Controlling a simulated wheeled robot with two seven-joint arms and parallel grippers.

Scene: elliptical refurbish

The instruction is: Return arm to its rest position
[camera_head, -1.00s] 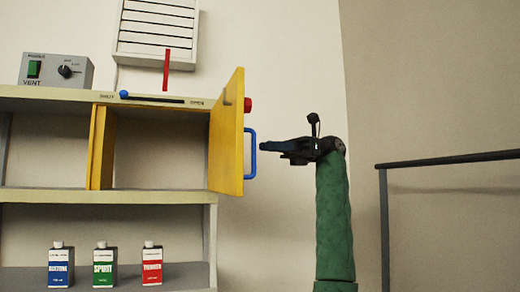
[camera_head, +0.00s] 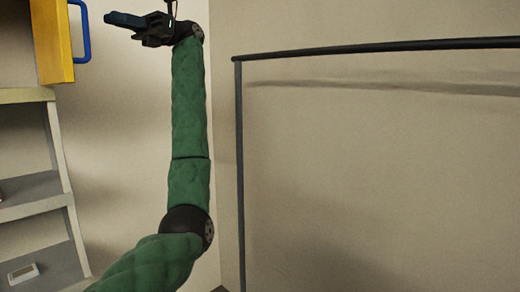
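My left arm, in a green sleeve, rises from the lower left of the head view. My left gripper (camera_head: 122,19) is at the top left with its dark fingers pointing left. It is seen from the side, so the gap between its fingers cannot be made out. It is apart from the blue handle (camera_head: 84,32) on the yellow cabinet door (camera_head: 53,45), to the right of it. Only the lower part of the door shows. My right gripper is not in view.
Pale shelves (camera_head: 30,207) stand along the left edge, with a small pale item (camera_head: 23,273) on the lowest one. A dark metal rail (camera_head: 380,46) with an upright post (camera_head: 240,170) stands on the right before a bare beige wall.

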